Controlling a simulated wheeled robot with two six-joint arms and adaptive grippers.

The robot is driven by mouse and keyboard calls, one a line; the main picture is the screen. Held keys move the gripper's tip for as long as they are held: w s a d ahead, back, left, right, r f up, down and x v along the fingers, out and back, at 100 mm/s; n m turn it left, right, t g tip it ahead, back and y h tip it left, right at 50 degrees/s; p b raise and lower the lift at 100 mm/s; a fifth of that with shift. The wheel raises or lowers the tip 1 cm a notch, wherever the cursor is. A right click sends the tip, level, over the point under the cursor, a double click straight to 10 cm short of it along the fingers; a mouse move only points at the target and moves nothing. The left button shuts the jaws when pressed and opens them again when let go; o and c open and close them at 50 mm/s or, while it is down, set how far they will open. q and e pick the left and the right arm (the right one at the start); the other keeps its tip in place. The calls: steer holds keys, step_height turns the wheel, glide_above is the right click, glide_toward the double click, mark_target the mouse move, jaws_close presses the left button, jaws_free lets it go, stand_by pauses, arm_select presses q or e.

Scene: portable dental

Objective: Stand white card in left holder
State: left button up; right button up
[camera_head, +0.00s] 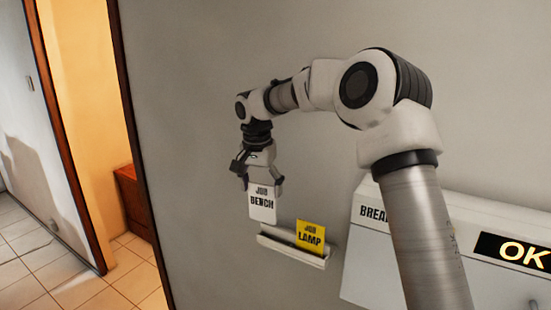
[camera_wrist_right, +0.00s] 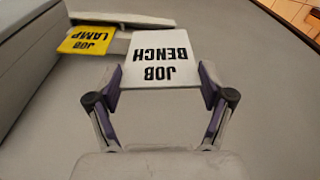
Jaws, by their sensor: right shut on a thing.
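The white card (camera_head: 262,205), printed JOB BENCH, is held upright by my right gripper (camera_head: 262,184), which is shut on its upper part. In the right wrist view the white card (camera_wrist_right: 158,62) sits between the two fingers of the right gripper (camera_wrist_right: 158,84). The card's lower edge is above the left part of a pale wall holder (camera_head: 290,252) and looks apart from it. A yellow card (camera_head: 310,238), printed JOB LAMP, stands in the holder's right part; it also shows in the right wrist view (camera_wrist_right: 86,41). My left gripper is not in view.
A white box (camera_head: 370,254) marked BREAD-something, partly hidden by my right arm, is at the right, with a black OK sign (camera_head: 515,252). A doorway with a wooden frame is at the left. The wall left of the holder is clear.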

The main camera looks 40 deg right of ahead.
mark_target(275, 209)
steer(key=d+r+m, duration=0.2)
steer(key=d, duration=0.2)
arm_select(q)
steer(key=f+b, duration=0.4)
steer(key=b, duration=0.1)
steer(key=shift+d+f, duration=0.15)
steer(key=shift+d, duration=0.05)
arm_select(e)
steer(key=f, duration=0.3)
steer(key=s+f, duration=0.1)
steer(key=f, duration=0.1)
steer(key=shift+a, duration=0.1)
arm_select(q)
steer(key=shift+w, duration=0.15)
arm_select(e)
steer(key=shift+w+f, duration=0.15)
steer(key=shift+w, duration=0.05)
steer(key=shift+s, duration=0.2)
steer(key=shift+w, duration=0.1)
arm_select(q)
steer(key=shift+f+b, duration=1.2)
arm_select(e)
steer(key=shift+f, duration=2.25)
